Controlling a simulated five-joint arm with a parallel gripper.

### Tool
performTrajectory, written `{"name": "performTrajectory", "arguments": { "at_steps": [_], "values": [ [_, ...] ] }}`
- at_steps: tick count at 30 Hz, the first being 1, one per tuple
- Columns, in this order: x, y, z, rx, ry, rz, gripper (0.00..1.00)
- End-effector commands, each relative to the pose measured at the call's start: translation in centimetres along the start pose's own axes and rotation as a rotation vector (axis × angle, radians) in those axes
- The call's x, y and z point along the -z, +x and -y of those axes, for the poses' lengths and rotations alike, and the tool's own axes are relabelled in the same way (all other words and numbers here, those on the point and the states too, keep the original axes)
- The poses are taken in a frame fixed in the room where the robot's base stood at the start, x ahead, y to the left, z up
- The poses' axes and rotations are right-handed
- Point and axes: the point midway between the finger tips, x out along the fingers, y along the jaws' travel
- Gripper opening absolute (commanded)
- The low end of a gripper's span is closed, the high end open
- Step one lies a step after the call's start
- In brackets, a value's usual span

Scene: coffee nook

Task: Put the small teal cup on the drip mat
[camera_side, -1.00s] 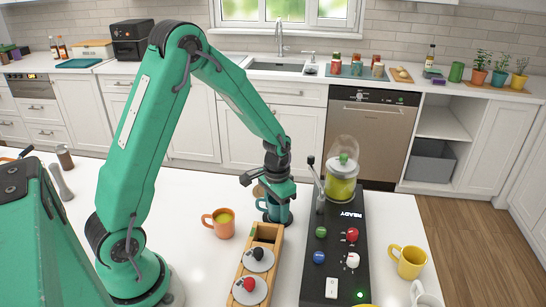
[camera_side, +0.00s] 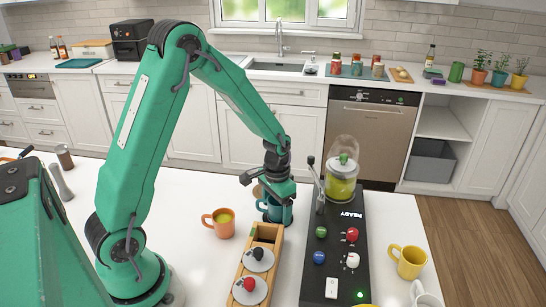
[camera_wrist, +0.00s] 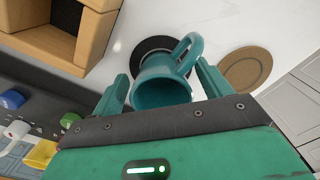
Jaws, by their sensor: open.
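The small teal cup (camera_wrist: 165,88) is between the fingers of my gripper (camera_wrist: 164,84) in the wrist view, with its handle toward the upper right. My gripper is open, one finger on each side of the cup. A round dark mat (camera_wrist: 143,50) shows under and behind the cup; it looks like the drip mat. The cup seems to stand over it, but its base is hidden, so I cannot tell how fully it rests there. In the side view, my gripper (camera_side: 277,190) is over the cup (camera_side: 275,212), hiding part of it.
An orange cup (camera_side: 219,222) stands left of the teal cup. A wooden holder (camera_side: 266,234) is in front, and a dark control panel (camera_side: 335,255) with a glass jar (camera_side: 342,172) is close on the right. A round brown coaster (camera_wrist: 246,68) lies near the cup.

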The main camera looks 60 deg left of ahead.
Motion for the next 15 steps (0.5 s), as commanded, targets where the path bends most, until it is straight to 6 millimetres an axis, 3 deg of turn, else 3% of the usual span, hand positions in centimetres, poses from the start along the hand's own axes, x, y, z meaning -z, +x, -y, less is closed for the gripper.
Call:
{"name": "performTrajectory", "arguments": {
  "at_steps": [8,15],
  "values": [
    [0.1,-2.7,0.0,0.001,0.000,-0.004,0.77],
    [0.1,-6.6,0.0,0.001,0.000,-0.006,0.77]
  ]
}}
